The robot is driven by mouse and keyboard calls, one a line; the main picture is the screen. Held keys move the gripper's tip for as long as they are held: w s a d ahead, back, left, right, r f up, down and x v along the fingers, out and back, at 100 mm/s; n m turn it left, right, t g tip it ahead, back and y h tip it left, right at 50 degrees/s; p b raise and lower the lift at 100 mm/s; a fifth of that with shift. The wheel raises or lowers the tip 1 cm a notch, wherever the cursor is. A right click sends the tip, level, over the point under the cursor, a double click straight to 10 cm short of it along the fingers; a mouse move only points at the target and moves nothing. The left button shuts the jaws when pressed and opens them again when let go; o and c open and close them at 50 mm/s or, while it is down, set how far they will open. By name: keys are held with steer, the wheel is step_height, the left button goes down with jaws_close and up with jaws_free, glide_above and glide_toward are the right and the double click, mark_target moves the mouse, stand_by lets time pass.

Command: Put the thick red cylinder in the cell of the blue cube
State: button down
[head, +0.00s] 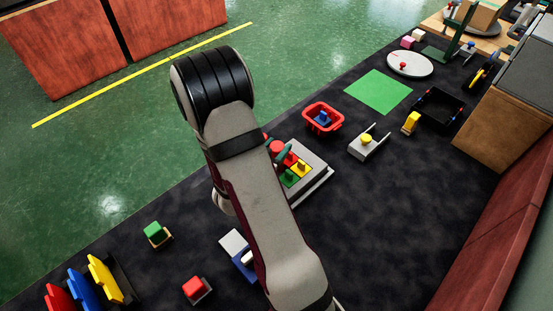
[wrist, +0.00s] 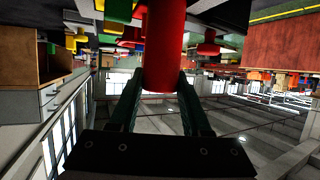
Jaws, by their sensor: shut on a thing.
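My gripper (wrist: 163,85) is shut on a thick red cylinder (wrist: 165,45), with a dark green finger on each side. In the head view the red cylinder (head: 277,147) shows beside my arm, above the grey tray (head: 315,183). The tray holds a red piece (head: 290,160), a yellow piece (head: 303,169) and a green piece (head: 289,179). My arm hides the tray's left part, so I cannot tell what is in that cell. A blue piece with a knob (head: 322,118) sits in the red basket (head: 337,124), behind and right of the tray.
A grey holder with a yellow knob (head: 366,139) stands right of the basket. A green mat (head: 378,91) and a black bin (head: 438,108) lie farther back. Front left are a green block (head: 153,228), a red block (head: 193,287) and coloured panels (head: 103,278). Dark table around the tray's right is clear.

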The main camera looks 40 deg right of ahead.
step_height(320, 180, down, 3)
steer(key=shift+f, duration=0.15)
steer(key=shift+f, duration=0.15)
steer(key=shift+c, duration=1.8)
jaws_free()
